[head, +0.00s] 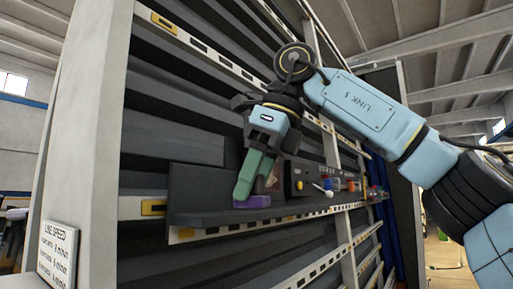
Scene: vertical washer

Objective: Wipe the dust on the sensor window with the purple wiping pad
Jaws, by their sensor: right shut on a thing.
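My right gripper (243,196) reaches down from the arm at the upper right, its green fingers pointing at the shelf. It is shut on the purple wiping pad (257,202), which is at the fingertips, at or just above the dark shelf (210,216). A dark box with a yellow knob (299,185) stands to the right of the fingers. A small brownish panel (273,177) shows between the fingers and the box, partly hidden; I cannot tell whether it is the sensor window. Dust cannot be made out. My left gripper is out of view.
Small items stand further right on the shelf: a white-tipped piece (322,188), a blue one (328,184) and an orange one (351,186). A pale upright post (90,130) is at the left, with a line speed sign (58,255) below. Slatted dark panels rise behind the shelf.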

